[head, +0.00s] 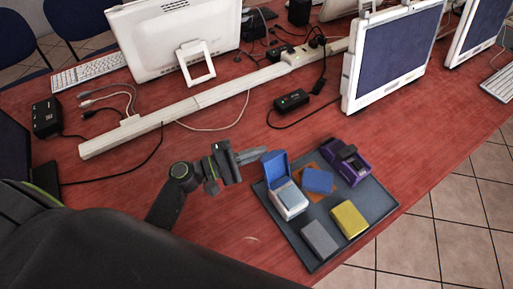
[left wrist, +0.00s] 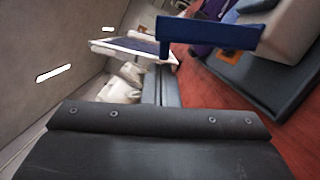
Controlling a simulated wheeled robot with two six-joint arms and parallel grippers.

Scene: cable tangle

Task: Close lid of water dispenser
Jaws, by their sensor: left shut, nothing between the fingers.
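The water dispenser is a small white box (head: 290,202) with a blue lid (head: 275,167) that stands raised at its back edge, so the box is open. It stands on the left part of a dark tray (head: 279,232). My left gripper (head: 256,154) is shut and empty, its fingertips close to the upper edge of the raised lid. I cannot tell whether they touch. In the left wrist view the closed fingers (left wrist: 161,88) point toward the blue lid (left wrist: 215,36), and part of the white box (left wrist: 287,24) shows at the upper right. My right gripper is not in view.
The tray also holds a blue block (head: 318,181) on an orange piece, a purple device (head: 346,160), a yellow block (head: 349,220) and a grey block (head: 319,239). A black adapter (head: 291,100) with cables and white monitors (head: 394,57) stand behind.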

